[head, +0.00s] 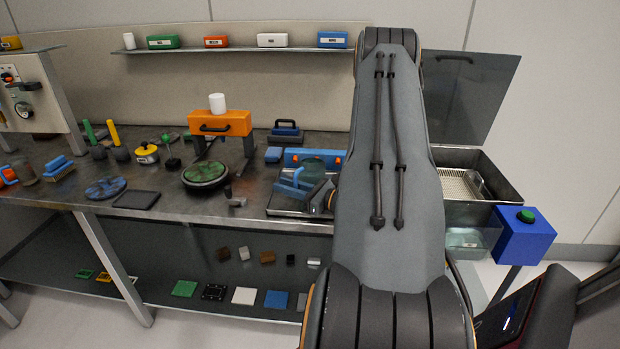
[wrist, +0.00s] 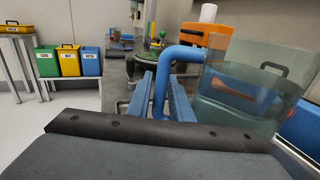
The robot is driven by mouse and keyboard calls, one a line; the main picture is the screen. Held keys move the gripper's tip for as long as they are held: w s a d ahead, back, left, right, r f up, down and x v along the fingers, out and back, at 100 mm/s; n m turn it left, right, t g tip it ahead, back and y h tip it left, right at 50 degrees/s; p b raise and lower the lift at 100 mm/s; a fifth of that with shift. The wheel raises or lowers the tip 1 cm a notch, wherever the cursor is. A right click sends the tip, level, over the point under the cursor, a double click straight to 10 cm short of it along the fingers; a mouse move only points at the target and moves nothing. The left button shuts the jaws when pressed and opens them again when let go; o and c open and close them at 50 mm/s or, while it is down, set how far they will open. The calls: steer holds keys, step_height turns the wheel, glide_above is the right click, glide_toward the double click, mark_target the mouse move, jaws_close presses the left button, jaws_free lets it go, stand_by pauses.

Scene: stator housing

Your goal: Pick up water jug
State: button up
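The water jug (wrist: 240,88) is a clear, greenish vessel with a thick blue handle (wrist: 163,80). In the wrist view it stands upright, close ahead to the right, with the handle towards the left. In the head view the jug (head: 312,170) is at the table's right part, by a tray, partly hidden by my arm. My gripper (wrist: 164,92) has its two blue fingers on either side of the handle's upright part. Little or no gap shows, and I cannot tell whether the fingers press on it.
A metal tray (head: 285,206) lies under the jug area. A blue case (head: 306,155) is close behind the jug. A metal basin (head: 490,212) is at right.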

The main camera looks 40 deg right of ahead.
jaws_close()
stand_by(1.4)
